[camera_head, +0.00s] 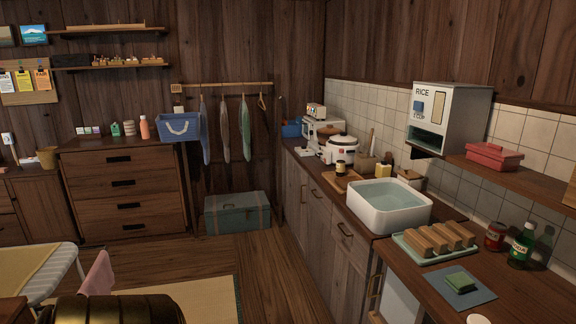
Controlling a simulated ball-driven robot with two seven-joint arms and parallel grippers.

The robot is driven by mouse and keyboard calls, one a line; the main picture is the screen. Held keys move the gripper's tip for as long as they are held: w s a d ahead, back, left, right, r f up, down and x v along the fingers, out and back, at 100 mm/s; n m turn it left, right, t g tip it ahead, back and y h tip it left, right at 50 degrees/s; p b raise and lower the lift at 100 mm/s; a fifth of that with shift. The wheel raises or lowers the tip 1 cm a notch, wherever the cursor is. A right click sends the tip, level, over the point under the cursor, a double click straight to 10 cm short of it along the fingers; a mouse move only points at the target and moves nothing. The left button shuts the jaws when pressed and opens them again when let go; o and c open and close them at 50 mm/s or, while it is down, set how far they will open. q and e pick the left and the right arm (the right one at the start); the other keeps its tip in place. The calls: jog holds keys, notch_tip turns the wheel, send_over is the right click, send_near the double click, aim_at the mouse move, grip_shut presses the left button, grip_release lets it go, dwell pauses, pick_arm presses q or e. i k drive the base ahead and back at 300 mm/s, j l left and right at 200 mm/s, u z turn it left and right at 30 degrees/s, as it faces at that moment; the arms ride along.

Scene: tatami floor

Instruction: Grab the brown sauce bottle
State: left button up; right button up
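Another small dark brown container (388,160) stands farther right, behind the yellow block. Both are small in view, and I cannot tell for sure which is the sauce bottle. A green bottle with a label (522,246) stands at the right end of the counter beside a red jar (495,237). Neither of my grippers shows in the head view.
A white water-filled basin (389,218), a tray of brown blocks (410,246) and a green sponge (460,282) occupy the counter (535,297). A shelf with a rice dispenser (449,117) overhangs it. The wooden floor (265,270) left of the counter is clear.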

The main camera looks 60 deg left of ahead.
aim_at(340, 164)
jog(key=u, duration=1.55)
jog(key=i+j+z, duration=0.1)
jog(key=i, duration=0.2)
